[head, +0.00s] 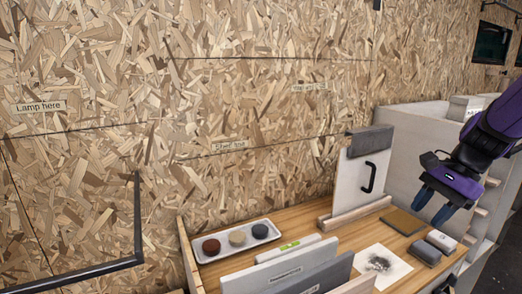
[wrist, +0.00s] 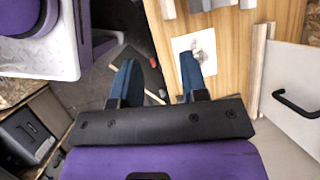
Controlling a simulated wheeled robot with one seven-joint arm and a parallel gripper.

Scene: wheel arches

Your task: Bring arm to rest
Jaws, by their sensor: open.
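My gripper (head: 433,207) hangs at the right of the head view, above the right end of the wooden bench. My purple arm comes in from the right edge. The two blue fingers are apart with nothing between them. In the wrist view my gripper (wrist: 158,80) also shows spread and empty, with the bench edge and dark floor below it. The gripper touches nothing that I can see.
A particle-board wall (head: 250,110) stands behind.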

